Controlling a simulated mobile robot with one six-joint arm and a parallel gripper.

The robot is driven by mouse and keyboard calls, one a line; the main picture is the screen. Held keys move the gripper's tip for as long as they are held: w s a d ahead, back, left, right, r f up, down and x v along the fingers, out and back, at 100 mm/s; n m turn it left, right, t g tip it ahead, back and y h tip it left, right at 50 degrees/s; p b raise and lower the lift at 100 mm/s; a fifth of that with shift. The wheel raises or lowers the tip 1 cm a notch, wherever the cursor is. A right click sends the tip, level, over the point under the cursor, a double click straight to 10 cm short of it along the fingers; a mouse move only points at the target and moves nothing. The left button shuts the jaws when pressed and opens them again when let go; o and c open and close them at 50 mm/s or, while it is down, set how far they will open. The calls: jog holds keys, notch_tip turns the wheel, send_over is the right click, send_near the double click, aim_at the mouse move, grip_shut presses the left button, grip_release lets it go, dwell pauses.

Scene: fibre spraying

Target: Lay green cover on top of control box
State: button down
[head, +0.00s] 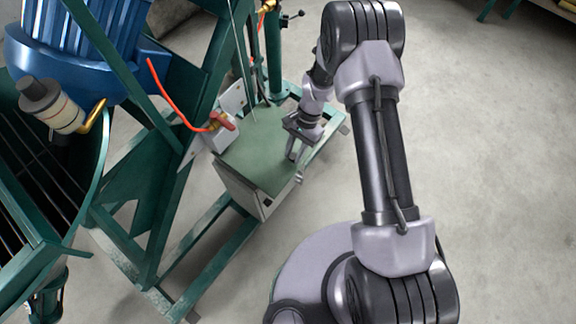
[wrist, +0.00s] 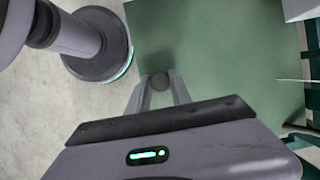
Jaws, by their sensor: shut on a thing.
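The green cover (head: 257,150) is a flat green sheet lying over the top of the control box (head: 240,192), a grey box low on the green frame. My gripper (head: 292,157) is at the right edge of the cover.
A green steel frame (head: 165,190) surrounds the box on the left, with a large blue motor (head: 75,45) above. A red handle (head: 222,120) and a pale block (head: 215,135) stand beside the cover. Bare concrete floor (head: 490,170) lies to the right.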

jog(key=b+x, duration=0.1)
jog(key=x, duration=0.1)
jog(key=b+x, duration=0.1)
jog(key=shift+w+d+f+b, duration=0.2)
jog(key=shift+f+b, duration=0.1)
jog(key=shift+f, duration=0.15)
jog(key=shift+w+d, duration=0.15)
jog(key=shift+w, duration=0.1)
jog(key=shift+r, duration=0.15)
jog(key=shift+s, duration=0.15)
jog(key=shift+f, duration=0.2)
jog(key=c, duration=1.1)
grip_release()
jog(key=shift+c, duration=0.2)
